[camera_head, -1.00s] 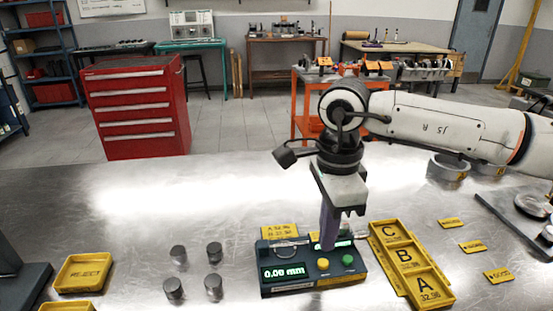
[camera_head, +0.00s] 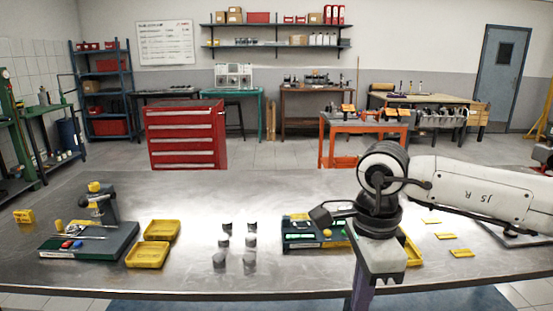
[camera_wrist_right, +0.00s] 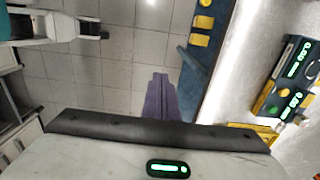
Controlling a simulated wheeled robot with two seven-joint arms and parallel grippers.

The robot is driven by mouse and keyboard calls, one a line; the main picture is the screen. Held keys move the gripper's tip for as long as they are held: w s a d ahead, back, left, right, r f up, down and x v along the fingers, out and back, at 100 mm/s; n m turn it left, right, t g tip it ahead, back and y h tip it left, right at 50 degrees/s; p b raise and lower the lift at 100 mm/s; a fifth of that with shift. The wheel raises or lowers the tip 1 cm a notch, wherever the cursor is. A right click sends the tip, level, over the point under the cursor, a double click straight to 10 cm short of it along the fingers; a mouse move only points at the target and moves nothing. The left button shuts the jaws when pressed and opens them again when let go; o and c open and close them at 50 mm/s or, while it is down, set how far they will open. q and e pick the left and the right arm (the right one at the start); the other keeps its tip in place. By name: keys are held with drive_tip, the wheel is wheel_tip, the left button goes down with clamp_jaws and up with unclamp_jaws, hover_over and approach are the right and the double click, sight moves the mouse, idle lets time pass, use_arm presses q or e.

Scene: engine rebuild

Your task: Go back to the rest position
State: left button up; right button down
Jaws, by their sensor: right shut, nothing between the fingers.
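My right gripper (camera_head: 360,292) hangs down at the front edge of the steel table in the head view, its purple fingers cut off by the bottom of the picture. In the right wrist view its fingers (camera_wrist_right: 160,96) are together, with nothing between them, over the tiled floor beside the table. My right arm (camera_head: 470,185) comes in from the right. My left gripper cannot be made out in either view.
A blue gauge box (camera_head: 300,233) stands partly behind my right arm. Several grey cylinders (camera_head: 220,260) stand left of it. Yellow trays (camera_head: 147,254) and a dark stand (camera_head: 90,242) are farther left. Yellow tags (camera_head: 460,253) lie at the right. The table's front left is clear.

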drive_tip(key=s+a+f+m+g+y, duration=0.1)
drive_tip(key=s+a+f+g+y, duration=0.15)
drive_tip(key=s+a+y, duration=0.55)
drive_tip(key=s+a+f+m+g+y, duration=0.1)
drive_tip(key=s+a+g, duration=0.25)
drive_tip(key=a, duration=0.95)
drive_tip(key=s+a+r+m+y, duration=0.3)
drive_tip(key=a+r+m+y, duration=0.1)
drive_tip(key=a+r+y, duration=0.15)
drive_tip(key=w+d+r+m+t+y, duration=0.25)
drive_tip(key=w+m+t+y, duration=0.55)
drive_tip(key=m+t, duration=0.75)
drive_tip(key=w+d+f+m+t+h, duration=0.3)
drive_tip(key=d+f+m+h, duration=0.2)
drive_tip(key=f+m, duration=0.3)
drive_tip(key=w+d+f+m+t+h, duration=0.3)
drive_tip(key=d+f+m+h, duration=0.25)
drive_tip(key=m, duration=0.55)
drive_tip(key=s+d+f+m+g+h, duration=0.1)
drive_tip(key=s+d+f+m+h, duration=0.3)
drive_tip(key=f, duration=0.4)
drive_tip(key=s+d+f+m+g+h, duration=0.1)
drive_tip(key=s+d+f+m+h, duration=0.15)
drive_tip(key=d+f, duration=0.35)
drive_tip(key=s+d+f+m+g+h, duration=0.3)
drive_tip(key=s+d+f+m+g, duration=0.2)
drive_tip(key=s+f, duration=0.7)
drive_tip(key=shift+d+f, duration=0.4)
drive_tip(key=shift+d, duration=0.3)
